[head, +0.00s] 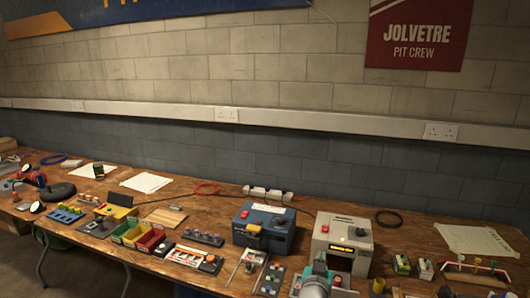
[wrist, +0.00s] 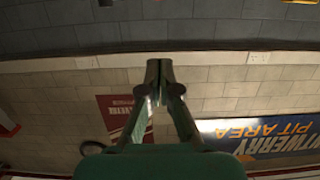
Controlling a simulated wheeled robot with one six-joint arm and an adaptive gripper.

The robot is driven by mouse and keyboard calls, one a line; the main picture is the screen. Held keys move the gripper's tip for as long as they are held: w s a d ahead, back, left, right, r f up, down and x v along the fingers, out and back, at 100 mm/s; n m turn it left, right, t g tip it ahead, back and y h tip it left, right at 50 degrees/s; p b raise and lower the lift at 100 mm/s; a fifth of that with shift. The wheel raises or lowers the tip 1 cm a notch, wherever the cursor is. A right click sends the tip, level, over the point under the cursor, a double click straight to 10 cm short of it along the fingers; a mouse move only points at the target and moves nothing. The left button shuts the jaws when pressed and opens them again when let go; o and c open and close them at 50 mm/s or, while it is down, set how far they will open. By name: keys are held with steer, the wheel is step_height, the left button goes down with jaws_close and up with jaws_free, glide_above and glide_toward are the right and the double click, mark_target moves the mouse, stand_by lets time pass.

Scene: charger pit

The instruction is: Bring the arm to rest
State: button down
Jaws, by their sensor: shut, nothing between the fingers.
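My gripper (wrist: 159,68) shows in the wrist view with its green fingers together at the tips and nothing between them. It points at the block wall, which appears upside down there, and no workpiece is near the fingertips. In the head view, part of my arm rises at the bottom edge, in front of the grey machine (head: 343,232). How far the gripper is from the wall or the bench cannot be told.
A long wooden bench (head: 420,240) runs along the wall. A blue box machine (head: 264,227), a red bin (head: 150,240), a yellow-lidded box (head: 121,211) and several small racks crowd it. A black ring (head: 388,218) and a paper sheet (head: 475,240) lie toward the right.

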steer(key=s+d+f+n+y, duration=0.1)
steer(key=s+f, duration=0.5)
steer(key=s, duration=0.3)
steer(key=s+f+n+y, duration=0.2)
steer(key=s+f, duration=0.4)
steer(key=s, duration=0.3)
steer(key=s+d+f+n+y, duration=0.1)
steer(key=s+f, duration=0.5)
steer(key=s, duration=0.3)
steer(key=s+y, duration=0.1)
steer(key=s, duration=1.7)
steer(key=s+r, duration=0.8)
steer(key=s, duration=0.4)
steer(key=shift+s+d+r+m, duration=0.3)
steer(key=shift+s+d+r, duration=0.05)
steer(key=shift+s+d, duration=0.05)
steer(key=shift+w, duration=0.1)
